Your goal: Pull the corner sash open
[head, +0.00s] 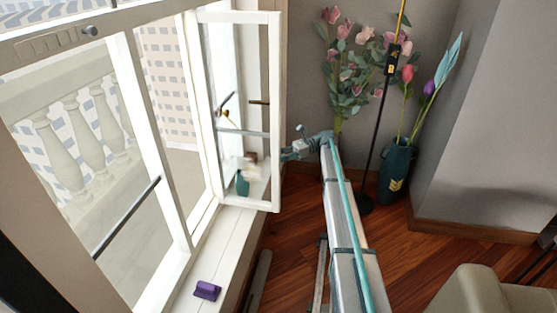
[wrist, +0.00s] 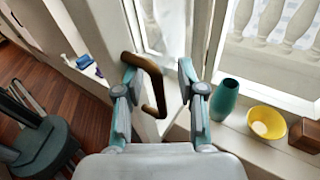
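The corner sash (head: 276,110) is a white-framed glazed panel at the middle of the head view. It stands swung at an angle into the room from the window frame. In the wrist view the sash (wrist: 178,98) carries a bent bronze handle (wrist: 152,68). My gripper (wrist: 158,70) is open, with its two fingers apart on either side of the handle. The left finger is close to the handle's bend; I cannot tell if it touches.
On the sill are a purple object (head: 207,290), a teal vase (wrist: 224,99), a yellow bowl (wrist: 267,122) and a brown box (wrist: 305,135). Flowers, a thin black stand (head: 378,130) and a dark teal vase (head: 396,170) stand right of my arm. A pale seat (head: 480,290) is at lower right.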

